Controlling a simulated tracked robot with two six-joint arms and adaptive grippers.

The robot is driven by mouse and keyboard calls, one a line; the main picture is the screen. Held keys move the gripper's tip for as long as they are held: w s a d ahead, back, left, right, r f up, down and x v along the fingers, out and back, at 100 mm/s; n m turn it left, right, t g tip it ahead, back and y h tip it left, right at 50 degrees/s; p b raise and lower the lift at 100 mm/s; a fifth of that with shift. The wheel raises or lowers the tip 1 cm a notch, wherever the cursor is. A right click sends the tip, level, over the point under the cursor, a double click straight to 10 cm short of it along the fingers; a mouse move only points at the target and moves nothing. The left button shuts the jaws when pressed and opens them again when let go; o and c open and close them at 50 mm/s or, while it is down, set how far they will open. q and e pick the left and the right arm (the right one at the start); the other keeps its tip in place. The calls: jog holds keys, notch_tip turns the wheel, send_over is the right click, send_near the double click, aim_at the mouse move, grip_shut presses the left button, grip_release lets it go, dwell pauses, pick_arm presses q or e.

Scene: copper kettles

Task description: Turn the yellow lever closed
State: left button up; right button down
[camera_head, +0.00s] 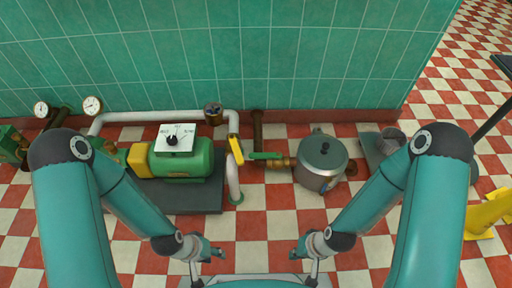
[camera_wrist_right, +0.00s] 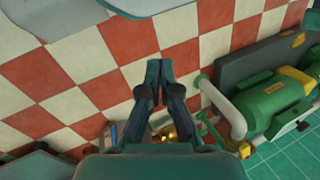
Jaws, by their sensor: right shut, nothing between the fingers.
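The yellow lever (camera_head: 235,146) sits on the white pipe (camera_head: 170,116) near the middle of the head view, pointing along the pipe's downward run. My left gripper (camera_head: 215,253) is low in the head view, nearer to me than the lever and apart from it. It is too small there to tell its jaws. My right gripper (camera_head: 297,252) is low and to the right, also apart from the lever. In the right wrist view its fingers (camera_wrist_right: 159,70) are together and empty above the checkered floor.
A green pump (camera_head: 180,160) with a yellow end stands left of the lever. A green lever (camera_head: 264,155) and a steel kettle (camera_head: 321,160) are to the right. A green tiled wall (camera_head: 230,55) stands behind. Checkered floor (camera_head: 250,223) is clear in front.

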jog(key=w+a+f+m+g+y+p, duration=0.15)
jog(key=a+m+y, duration=0.25)
jog(key=m, duration=0.8)
jog(key=w+a+m+g+y+p, duration=0.1)
jog(key=w+a+m+y+p, duration=0.3)
jog(key=m, duration=0.7)
jog(key=w+d+r+m+t, duration=0.1)
jog(key=w+d+m+t, duration=0.1)
jog(key=w+m+t, duration=0.75)
jog(key=w+d+r+m+t, duration=0.2)
jog(key=w+m+t, duration=0.4)
jog(key=w+m, duration=0.55)
jog(key=w+d+b+x, duration=0.2)
jog(key=b+x, duration=0.2)
jog(key=x, duration=0.9)
jog(key=shift+d+b, duration=0.2)
jog(key=shift+b, duration=0.1)
jog(key=shift+f, duration=0.2)
